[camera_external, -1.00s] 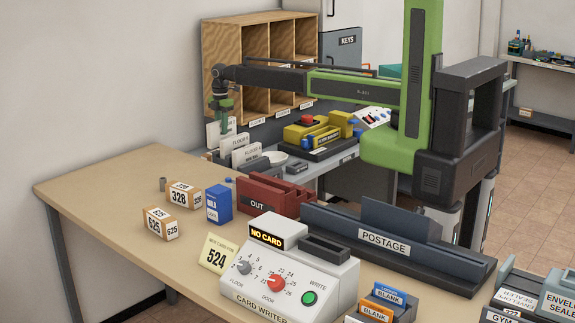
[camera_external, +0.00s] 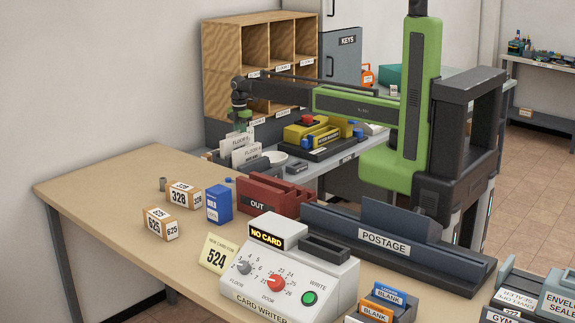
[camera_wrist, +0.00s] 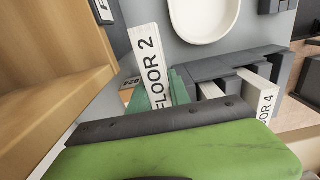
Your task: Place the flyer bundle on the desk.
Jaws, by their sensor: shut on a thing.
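My gripper (camera_external: 240,118) is over a dark rack at the far end of the grey bench, below the wooden pigeonholes. It is shut on a thin white piece labelled FLOOR 2 (camera_wrist: 153,62), which stands upright beside its green jaws in the wrist view. I take this for the flyer bundle; no loose flyers are clear. In the external view the white pieces overlap, and the grip is partly hidden. The beige desk (camera_external: 110,185) is in the foreground, apart from my gripper.
The rack (camera_wrist: 228,65) holds other white pieces, one labelled FLOOR 4 (camera_wrist: 264,98). The wooden pigeonholes (camera_external: 222,60) stand close behind. A red OUT tray (camera_external: 275,193), the card writer (camera_external: 290,265) and small boxes occupy the desk. Its left end is clear.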

